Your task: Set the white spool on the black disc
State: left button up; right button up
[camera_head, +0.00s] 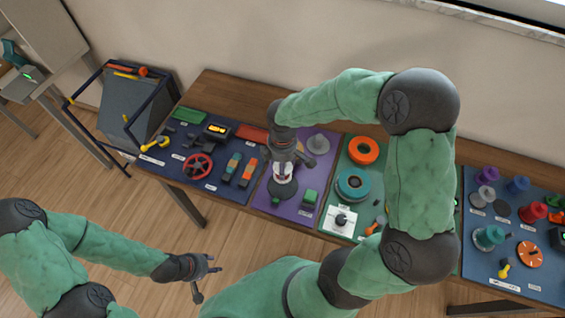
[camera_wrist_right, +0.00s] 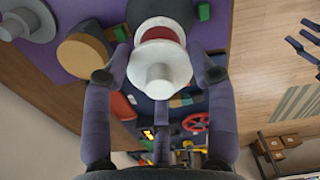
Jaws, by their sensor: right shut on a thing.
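My right gripper (camera_head: 284,168) reaches down over the purple mat (camera_head: 262,203) and is shut on the white spool (camera_head: 283,169). In the right wrist view, the spool (camera_wrist_right: 160,76) sits between the fingers (camera_wrist_right: 160,80), with a red part showing at its far side. The black disc (camera_head: 284,188) lies on the purple mat just below the spool in the head view. In the right wrist view the disc (camera_wrist_right: 160,10) is partly hidden behind it. I cannot tell whether they touch. My left gripper (camera_head: 208,272) is open and empty, away from the table over the floor.
A grey flanged piece (camera_head: 318,144) and a green block (camera_head: 310,197) stand on the purple mat. A tan round piece (camera_wrist_right: 85,56) is close beside the fingers. A blue mat with a red wheel (camera_head: 198,166) lies left; a green mat with a teal spool (camera_head: 352,186) lies right.

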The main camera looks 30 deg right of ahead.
jog(key=shift+f+b, duration=2.15)
jog(key=shift+f, duration=0.4)
jog(key=shift+f, duration=0.55)
jog(key=shift+f+b, duration=0.2)
jog(key=shift+b, duration=0.15)
jog(key=shift+f, duration=0.25)
jog(key=o, duration=1.1)
jog(key=shift+o, duration=0.2)
